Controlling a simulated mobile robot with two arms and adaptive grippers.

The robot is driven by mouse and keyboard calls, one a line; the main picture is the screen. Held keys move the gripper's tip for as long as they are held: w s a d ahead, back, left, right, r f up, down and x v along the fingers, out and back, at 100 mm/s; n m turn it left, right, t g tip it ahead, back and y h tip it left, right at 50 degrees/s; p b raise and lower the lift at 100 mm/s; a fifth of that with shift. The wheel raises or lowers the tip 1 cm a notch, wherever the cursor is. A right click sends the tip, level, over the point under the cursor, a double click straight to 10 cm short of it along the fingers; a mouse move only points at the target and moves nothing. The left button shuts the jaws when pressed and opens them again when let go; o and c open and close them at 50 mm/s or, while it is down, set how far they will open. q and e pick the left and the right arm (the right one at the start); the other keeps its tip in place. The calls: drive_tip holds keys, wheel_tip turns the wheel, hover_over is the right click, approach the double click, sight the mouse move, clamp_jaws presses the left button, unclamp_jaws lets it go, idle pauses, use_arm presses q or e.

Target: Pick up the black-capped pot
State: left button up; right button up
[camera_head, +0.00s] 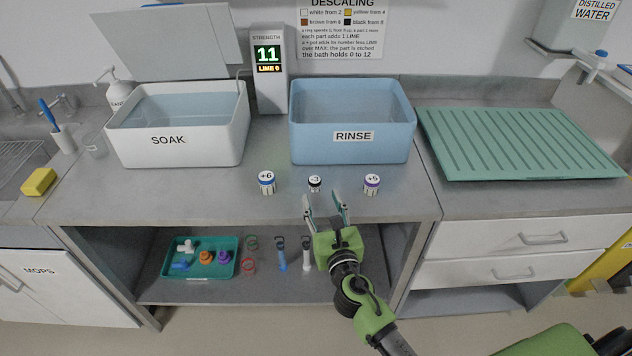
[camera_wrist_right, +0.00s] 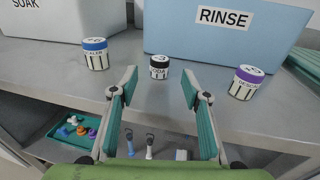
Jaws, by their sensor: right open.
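The black-capped pot (camera_head: 315,183) stands upright on the grey counter in front of the blue RINSE bin, between two other pots. It is the smallest of the three, and its cap reads 3. In the right wrist view the black-capped pot (camera_wrist_right: 159,67) shows just beyond the fingertips, centred between them. My right gripper (camera_head: 328,200) is open and empty at the counter's front edge, its fingers pointing at the pot and apart from it. It also shows in the right wrist view (camera_wrist_right: 160,88). My left gripper is not in view.
A blue-capped pot (camera_head: 267,183) stands to the left and a purple-capped pot (camera_head: 372,185) to the right. Behind are the white SOAK bin (camera_head: 170,158) and the blue RINSE bin (camera_head: 315,152). A teal tray (camera_head: 236,271) of small parts lies on the lower shelf.

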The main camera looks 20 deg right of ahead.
sight(316, 185)
drive_tip(key=w, duration=0.3)
drive_tip(key=shift+w+d+f, duration=0.2)
drive_tip(key=shift+w, duration=0.05)
drive_tip(key=shift+w+d+f, duration=0.15)
drive_tip(key=shift+w, duration=2.5)
drive_tip(key=shift+s, duration=0.1)
drive_tip(key=c, duration=1.2)
